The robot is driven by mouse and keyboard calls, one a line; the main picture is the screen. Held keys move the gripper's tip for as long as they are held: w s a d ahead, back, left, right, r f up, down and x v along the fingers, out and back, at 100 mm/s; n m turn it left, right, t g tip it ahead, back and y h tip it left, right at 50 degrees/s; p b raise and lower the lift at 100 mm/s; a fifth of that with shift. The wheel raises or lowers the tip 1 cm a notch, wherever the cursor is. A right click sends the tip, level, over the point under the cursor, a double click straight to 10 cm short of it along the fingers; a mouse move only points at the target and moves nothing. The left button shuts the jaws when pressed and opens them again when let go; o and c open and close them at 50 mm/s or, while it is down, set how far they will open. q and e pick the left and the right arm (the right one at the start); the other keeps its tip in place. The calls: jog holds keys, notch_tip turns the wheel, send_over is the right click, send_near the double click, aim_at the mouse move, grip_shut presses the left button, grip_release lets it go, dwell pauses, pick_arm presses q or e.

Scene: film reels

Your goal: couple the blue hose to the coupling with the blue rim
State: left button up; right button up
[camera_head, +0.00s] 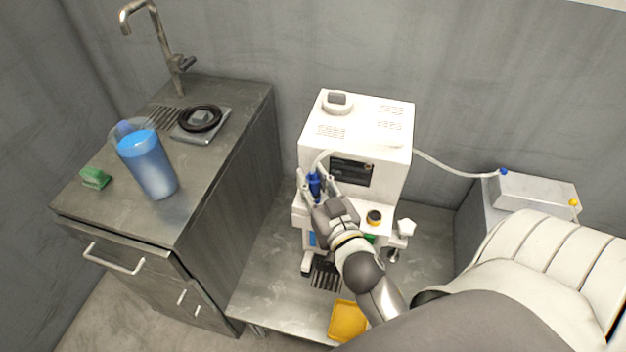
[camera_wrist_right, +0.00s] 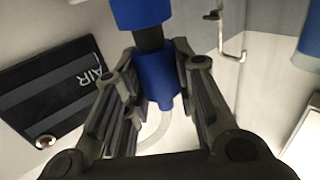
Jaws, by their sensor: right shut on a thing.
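The white machine (camera_head: 398,185) stands on the steel bench. My right gripper (camera_head: 314,182) is at its front left and is shut on the blue hose end (camera_head: 316,187). In the right wrist view the fingers (camera_wrist_right: 155,90) close on its blue body (camera_wrist_right: 153,72). A dark stem and a second blue cylinder (camera_wrist_right: 142,10) stand in line with it at the picture's top, and a clear tube (camera_wrist_right: 158,130) curves away below. My left gripper is out of view.
A dark panel marked AIR (camera_wrist_right: 50,90) is beside the fingers. A pale hose (camera_head: 455,168) runs from behind the machine to a grey box (camera_head: 535,195). A yellow tray (camera_head: 347,321) lies on the bench. A blue jug (camera_head: 150,168) and green sponge (camera_head: 95,178) stand on the left counter.

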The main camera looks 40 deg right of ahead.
aim_at(315, 191)
jog(key=shift+f+b, duration=0.4)
jog(key=shift+f, duration=0.2)
dwell(0.4)
jog(key=o, duration=0.7)
jog(key=shift+o, duration=0.2)
jog(key=shift+v, duration=3.25)
jog(key=shift+b+v, duration=0.3)
jog(key=shift+v, duration=2.05)
